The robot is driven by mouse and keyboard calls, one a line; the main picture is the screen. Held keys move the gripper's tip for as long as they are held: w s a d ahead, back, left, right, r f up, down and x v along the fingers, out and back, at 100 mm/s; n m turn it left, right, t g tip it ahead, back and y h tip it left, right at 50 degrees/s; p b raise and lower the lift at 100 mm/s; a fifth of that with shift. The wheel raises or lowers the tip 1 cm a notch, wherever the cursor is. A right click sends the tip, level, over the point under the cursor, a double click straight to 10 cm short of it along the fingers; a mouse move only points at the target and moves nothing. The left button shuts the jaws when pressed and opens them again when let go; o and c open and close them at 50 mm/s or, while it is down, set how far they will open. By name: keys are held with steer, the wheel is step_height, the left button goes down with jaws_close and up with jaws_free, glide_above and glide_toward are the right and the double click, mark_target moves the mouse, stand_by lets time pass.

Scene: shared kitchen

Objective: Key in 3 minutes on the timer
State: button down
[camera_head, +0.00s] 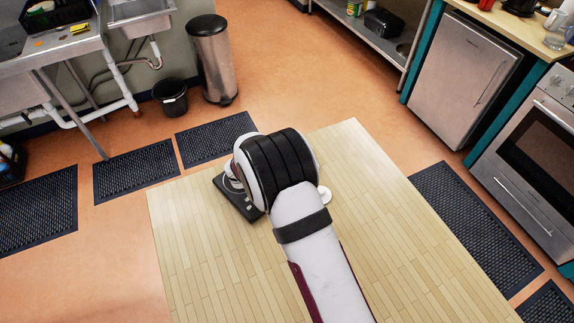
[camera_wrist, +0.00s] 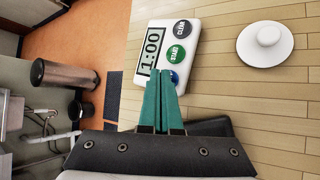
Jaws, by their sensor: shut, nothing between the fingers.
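The timer (camera_wrist: 168,48) is a white block lying on the wooden worktop, seen in the wrist view. Its display (camera_wrist: 152,50) reads 1:00. Beside the display are a dark button (camera_wrist: 182,28), a green button (camera_wrist: 176,56) and a blue button (camera_wrist: 174,77). My gripper (camera_wrist: 161,76) has teal fingers pressed together, empty. The fingertips appear over the blue button end of the timer and partly cover the blue button. I cannot tell whether they touch it. In the head view my arm hides the timer and the fingers.
A white round lid-like piece with a knob (camera_wrist: 266,50) lies on the worktop to the right of the timer. A flat black device (camera_head: 238,203) lies by my arm. The worktop (camera_head: 400,260) is clear to the right. A steel bin (camera_head: 213,60) stands on the floor beyond.

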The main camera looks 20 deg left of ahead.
steer(key=shift+f, duration=0.1)
step_height(320, 180, up, 8)
steer(key=shift+f, duration=0.15)
stand_by(0.9)
stand_by(2.2)
step_height(320, 180, down, 6)
steer(key=shift+f, duration=0.1)
stand_by(0.6)
stand_by(1.9)
steer(key=shift+f, duration=0.35)
